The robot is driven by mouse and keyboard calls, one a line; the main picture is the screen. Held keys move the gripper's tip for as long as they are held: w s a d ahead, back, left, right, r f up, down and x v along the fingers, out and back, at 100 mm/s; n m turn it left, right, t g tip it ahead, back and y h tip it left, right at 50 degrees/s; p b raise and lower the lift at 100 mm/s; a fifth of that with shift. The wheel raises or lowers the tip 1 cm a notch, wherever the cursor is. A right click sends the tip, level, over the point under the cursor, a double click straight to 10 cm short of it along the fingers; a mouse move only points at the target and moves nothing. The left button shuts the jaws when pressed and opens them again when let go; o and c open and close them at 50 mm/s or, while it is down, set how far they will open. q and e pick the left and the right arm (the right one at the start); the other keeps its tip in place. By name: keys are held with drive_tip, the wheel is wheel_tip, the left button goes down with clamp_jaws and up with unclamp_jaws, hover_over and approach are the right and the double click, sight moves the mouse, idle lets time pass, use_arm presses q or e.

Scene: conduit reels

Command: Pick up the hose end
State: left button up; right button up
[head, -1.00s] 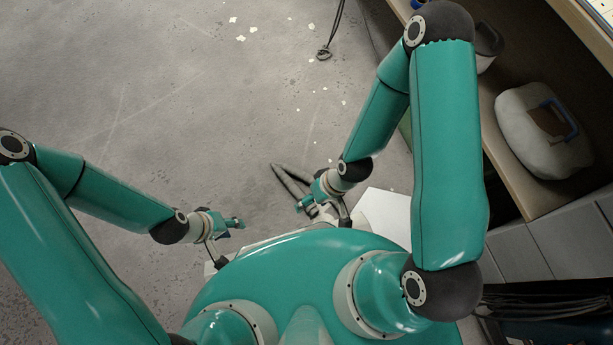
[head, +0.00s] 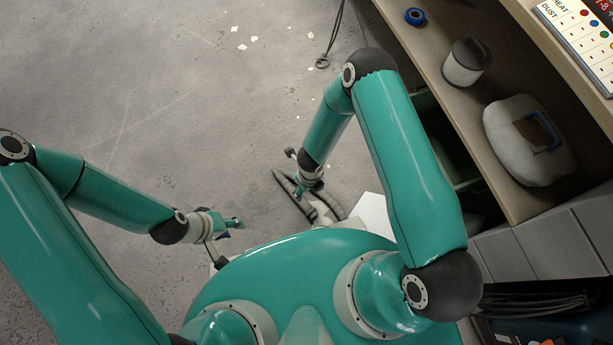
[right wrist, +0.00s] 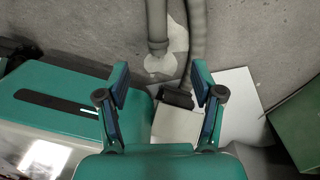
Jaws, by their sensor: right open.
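A grey hose shows in the head view (head: 328,202), low in front of my body, beside my right gripper. In the right wrist view, one grey hose length (right wrist: 157,25) ends in a wider cuff near a pale patch, and another length (right wrist: 197,35) runs beside it. My right gripper (right wrist: 160,82) has its fingers spread, with nothing gripped between them. The cuff lies just beyond the fingertips. A small dark piece (right wrist: 178,97) shows between the fingers; I cannot tell what it belongs to. My left gripper (head: 236,227) is in front of my body, away from the hose; its finger gap is unclear.
A wooden shelf (head: 470,130) at the right holds a blue tape roll (head: 415,16), a dark-lidded canister (head: 466,63) and a pale bag with a blue handle (head: 528,140). A white sheet (head: 372,213) lies near the hose. Open concrete floor (head: 130,90) spans the left.

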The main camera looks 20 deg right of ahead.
drive_tip(key=f+b, duration=0.1)
drive_tip(key=f, duration=0.2)
drive_tip(key=f+b, duration=0.1)
drive_tip(key=f, duration=0.3)
drive_tip(key=f+b, duration=0.1)
drive_tip(key=f, duration=0.2)
drive_tip(key=shift+s+a+f+b, duration=0.15)
drive_tip(key=shift+a+f+b, duration=0.15)
drive_tip(key=shift+f, duration=0.1)
drive_tip(key=f+b, duration=0.1)
drive_tip(key=f, duration=0.1)
drive_tip(key=f+b, duration=0.1)
drive_tip(key=f, duration=0.2)
drive_tip(key=shift+s+a+f+b, duration=0.1)
drive_tip(key=shift+s+a+b, duration=0.1)
drive_tip(key=shift+b, duration=0.1)
clamp_jaws()
